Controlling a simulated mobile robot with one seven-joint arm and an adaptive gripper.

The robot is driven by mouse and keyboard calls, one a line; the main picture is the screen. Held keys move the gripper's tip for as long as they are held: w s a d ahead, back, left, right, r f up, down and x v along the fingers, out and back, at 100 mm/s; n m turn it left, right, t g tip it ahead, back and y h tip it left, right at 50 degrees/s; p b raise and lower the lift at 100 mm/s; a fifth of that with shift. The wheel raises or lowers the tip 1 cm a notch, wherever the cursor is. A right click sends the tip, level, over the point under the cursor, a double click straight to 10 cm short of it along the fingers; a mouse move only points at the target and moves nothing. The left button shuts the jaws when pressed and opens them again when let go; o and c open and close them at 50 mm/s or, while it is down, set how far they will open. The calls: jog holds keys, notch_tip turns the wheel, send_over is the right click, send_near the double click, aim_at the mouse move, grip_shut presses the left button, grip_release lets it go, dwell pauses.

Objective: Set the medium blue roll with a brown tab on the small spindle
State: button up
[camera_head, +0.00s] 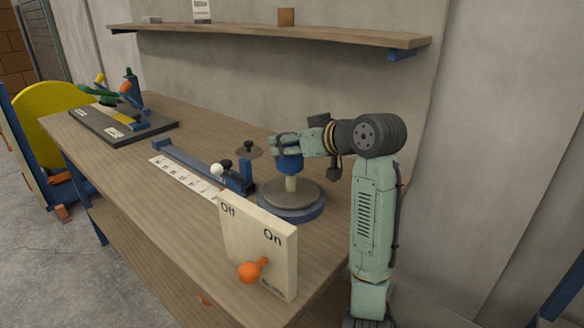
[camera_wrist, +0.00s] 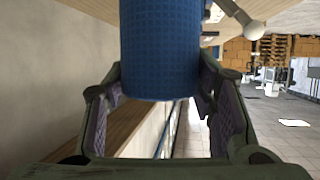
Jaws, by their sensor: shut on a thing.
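The blue roll (camera_head: 291,163) is held upright in my gripper (camera_head: 287,143), and it fills the upper middle of the wrist view (camera_wrist: 160,50) between the two fingers. No brown tab shows on the visible side of the roll. Directly below the roll is a pale upright spindle (camera_head: 291,184) on a round grey disc with a blue base (camera_head: 289,212). The roll's lower end meets or overlaps the spindle's top in the head view; I cannot tell whether the spindle is inside it. The roll is above the disc.
An Off/On switch box (camera_head: 258,245) with an orange lever stands at the table's front edge. A blue rail device (camera_head: 200,166) with a white knob and labelled strip lies left of the spindle. A board with a coloured tool (camera_head: 120,118) is farther left. A shelf (camera_head: 270,35) hangs above.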

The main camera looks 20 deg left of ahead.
aim_at(299, 164)
jog(key=shift+f+p, duration=0.4)
jog(key=shift+f, duration=2.45)
jog(key=shift+f, duration=0.15)
jog(key=o, duration=1.2)
jog(key=b+v, duration=0.2)
jog(key=v, duration=1)
